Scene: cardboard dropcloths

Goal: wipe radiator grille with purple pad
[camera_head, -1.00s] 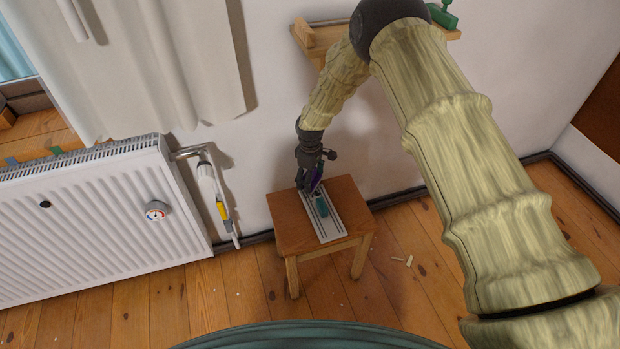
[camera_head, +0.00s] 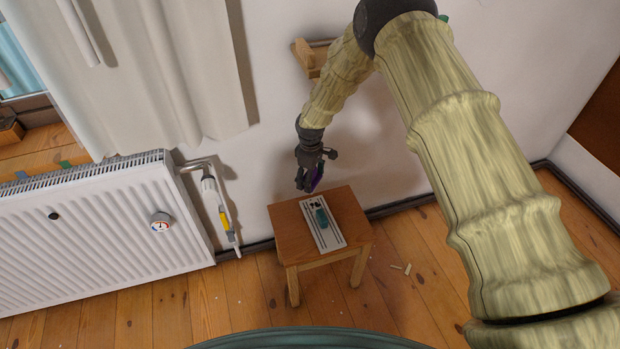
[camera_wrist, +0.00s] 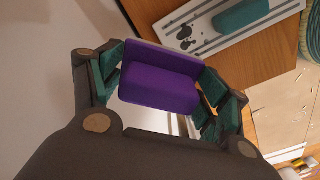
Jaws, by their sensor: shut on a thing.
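The purple pad (camera_wrist: 160,80) is held between the green-lined fingers of my gripper (camera_wrist: 160,92) in the wrist view. In the head view my gripper (camera_head: 310,185) is shut on the pad, in the air above the far edge of the small wooden stool, and only a sliver of purple shows. The white radiator (camera_head: 100,235) stands at the left under the window. Its top grille (camera_head: 85,172) is a dark slotted strip along the upper edge, well to the left of my gripper. Small green pieces (camera_head: 66,164) lie at the grille's rear edge.
The stool (camera_head: 285,235) carries a pale tray (camera_head: 325,238) with a teal block (camera_head: 321,218). A valve and pipe (camera_head: 212,195) stand at the radiator's right end. A white curtain (camera_head: 170,80) hangs behind the grille. A wooden shelf (camera_head: 303,60) is on the wall.

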